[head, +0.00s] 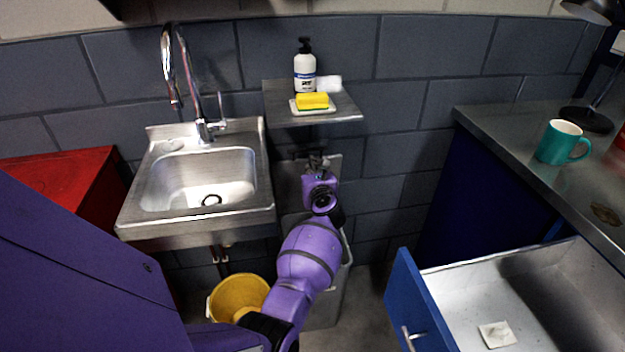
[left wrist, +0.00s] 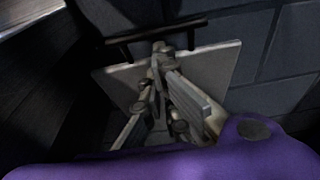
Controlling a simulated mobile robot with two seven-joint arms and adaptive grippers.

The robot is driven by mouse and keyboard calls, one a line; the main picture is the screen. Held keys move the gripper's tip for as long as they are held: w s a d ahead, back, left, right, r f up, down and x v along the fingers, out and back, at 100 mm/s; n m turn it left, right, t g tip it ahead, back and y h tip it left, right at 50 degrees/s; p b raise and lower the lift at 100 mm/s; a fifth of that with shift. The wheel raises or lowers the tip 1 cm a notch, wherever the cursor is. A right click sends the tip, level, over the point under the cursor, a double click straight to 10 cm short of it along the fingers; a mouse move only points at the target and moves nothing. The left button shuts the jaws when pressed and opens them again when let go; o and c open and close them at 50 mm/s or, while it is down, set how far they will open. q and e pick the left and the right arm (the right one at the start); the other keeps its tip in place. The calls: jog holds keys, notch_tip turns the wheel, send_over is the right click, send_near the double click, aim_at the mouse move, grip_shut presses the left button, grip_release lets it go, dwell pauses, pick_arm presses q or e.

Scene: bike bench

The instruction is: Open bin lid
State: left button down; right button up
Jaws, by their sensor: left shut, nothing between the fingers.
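The grey bin (head: 330,300) stands on the floor against the wall, right of the sink and below the small shelf. Its flat grey lid (head: 333,163) appears raised and tilted up toward the wall behind my left gripper; it also shows in the left wrist view (left wrist: 217,68). My left gripper (head: 316,160) is shut and empty, with its fingertips at the lid's upper part (left wrist: 160,52). I cannot tell whether they touch the lid. My purple arm hides much of the bin and its opening. My right gripper is not in view.
A steel sink (head: 160,215) and yellow bucket (head: 238,296) are at the left. The small shelf (head: 340,112) above the bin holds a soap bottle (head: 305,68) and sponge (head: 312,101). An open blue drawer (head: 418,305) and worktop with a teal mug (head: 556,144) are at right.

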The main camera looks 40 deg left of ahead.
pick_arm(q)
jog(key=r+p+v, duration=0.2)
jog(key=v, duration=0.8)
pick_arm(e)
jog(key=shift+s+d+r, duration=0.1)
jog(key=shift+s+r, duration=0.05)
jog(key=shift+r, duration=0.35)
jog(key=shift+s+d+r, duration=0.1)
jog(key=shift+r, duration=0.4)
pick_arm(q)
jog(key=shift+s+r, duration=0.1)
